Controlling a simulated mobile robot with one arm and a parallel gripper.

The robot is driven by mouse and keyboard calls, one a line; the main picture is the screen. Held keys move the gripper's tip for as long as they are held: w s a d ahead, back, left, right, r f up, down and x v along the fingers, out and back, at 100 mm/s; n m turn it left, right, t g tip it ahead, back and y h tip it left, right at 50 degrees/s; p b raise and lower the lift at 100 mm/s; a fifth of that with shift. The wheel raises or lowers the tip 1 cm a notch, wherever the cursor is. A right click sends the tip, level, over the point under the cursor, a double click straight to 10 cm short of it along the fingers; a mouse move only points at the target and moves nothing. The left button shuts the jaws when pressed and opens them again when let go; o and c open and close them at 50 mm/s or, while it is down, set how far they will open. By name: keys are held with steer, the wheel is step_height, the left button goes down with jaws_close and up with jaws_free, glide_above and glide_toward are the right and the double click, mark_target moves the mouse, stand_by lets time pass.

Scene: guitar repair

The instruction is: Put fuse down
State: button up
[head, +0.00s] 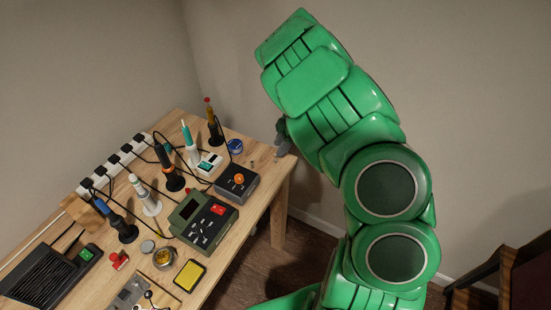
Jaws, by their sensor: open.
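My gripper (283,146) is a small dark grey shape at the end of my green arm, by the far right corner of the wooden table (257,205). It is open. No fuse can be made out in the head view. A small pale bit shows just below the gripper, and I cannot tell whether it is a fingertip or another thing. The arm hides part of what lies behind the gripper.
A grey box with an orange knob (239,180), a green meter (202,218) and several upright soldering tools crowd the table. A blue round tin (235,146) stands near the far edge. A power strip (117,160) runs along the back. A chair (510,270) stands at lower right.

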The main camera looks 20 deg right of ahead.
mark_target(276, 158)
steer(key=shift+x, duration=2.65)
steer(key=shift+s, duration=0.1)
jaws_close()
